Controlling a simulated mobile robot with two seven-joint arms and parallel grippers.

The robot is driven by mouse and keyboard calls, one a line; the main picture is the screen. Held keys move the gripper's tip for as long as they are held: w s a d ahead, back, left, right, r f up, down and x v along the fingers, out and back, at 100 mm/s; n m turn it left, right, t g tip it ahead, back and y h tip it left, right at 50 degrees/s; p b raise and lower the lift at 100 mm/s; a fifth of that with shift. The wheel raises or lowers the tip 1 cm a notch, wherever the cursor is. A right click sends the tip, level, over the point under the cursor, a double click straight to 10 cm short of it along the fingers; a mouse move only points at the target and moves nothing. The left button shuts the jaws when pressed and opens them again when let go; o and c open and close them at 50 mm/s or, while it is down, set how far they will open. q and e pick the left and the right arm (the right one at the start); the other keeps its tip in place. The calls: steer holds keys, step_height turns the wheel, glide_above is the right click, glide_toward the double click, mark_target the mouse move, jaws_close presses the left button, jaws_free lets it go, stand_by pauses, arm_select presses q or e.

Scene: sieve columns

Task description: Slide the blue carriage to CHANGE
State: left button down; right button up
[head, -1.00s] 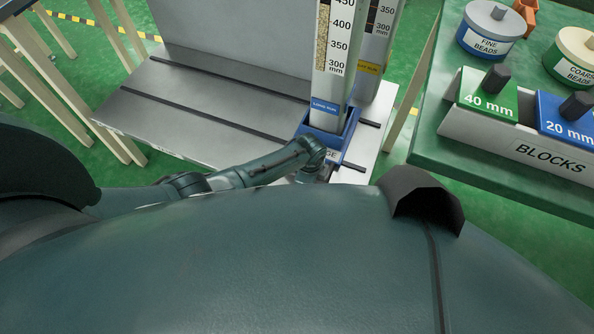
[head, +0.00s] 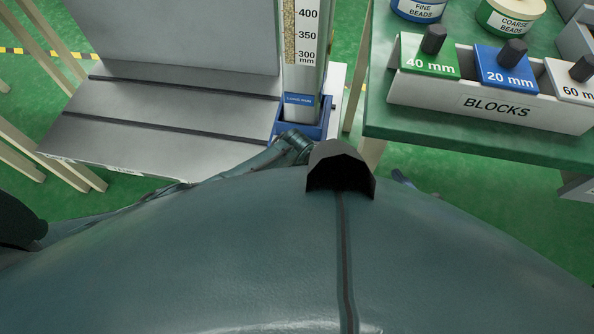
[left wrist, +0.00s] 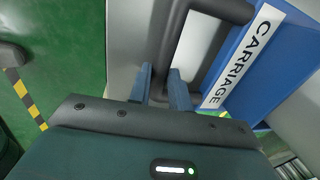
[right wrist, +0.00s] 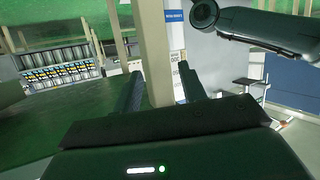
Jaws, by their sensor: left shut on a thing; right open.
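The blue carriage (head: 287,130) stands near the right end of the grey bench (head: 140,135) in the head view. It carries an upright clear column with a scale (head: 305,80) and a blue label. In the left wrist view the carriage's CARRIAGE label (left wrist: 242,55) shows beside a dark bar handle (left wrist: 170,40). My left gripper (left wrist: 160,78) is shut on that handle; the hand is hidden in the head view. My right gripper (right wrist: 161,78) is open and empty, with a wooden leg (right wrist: 157,45) beyond its fingers. No CHANGE mark is readable.
A green table (head: 385,115) stands right of the bench across a narrow gap. It holds a BLOCKS tray (head: 440,98) with labelled blocks, and bead tubs (head: 510,18). Two dark grooves run along the bench. A pale upright panel (head: 170,35) stands behind them.

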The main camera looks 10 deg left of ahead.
arm_select(q)
steer(key=c, duration=1.5)
jaws_free()
steer(key=shift+s+d, duration=0.1)
steer(key=shift+d, duration=0.35)
steer(key=shift+c, duration=0.2)
steer(key=shift+o, duration=1.2)
steer(key=shift+a, duration=0.15)
arm_select(e)
steer(key=shift+s+f, duration=0.1)
steer(key=shift+f, duration=0.05)
arm_select(q)
steer(key=shift+r+p, duration=0.4)
steer(key=shift+r, duration=0.1)
step_height(320, 180, up, 12)
steer(key=s+p, duration=0.2)
steer(key=p, duration=0.4)
steer(key=shift+s+p, duration=0.15)
steer(key=shift+p, duration=0.15)
arm_select(e)
step_height(320, 180, up, 8)
steer(key=s+d+m+t, duration=0.1)
steer(key=d+m, duration=0.1)
steer(key=shift+s+d+f+m+h, duration=0.15)
steer(key=shift+d+m+h, duration=0.15)
steer(key=shift+d+m, duration=0.1)
arm_select(q)
steer(key=shift+a, duration=0.1)
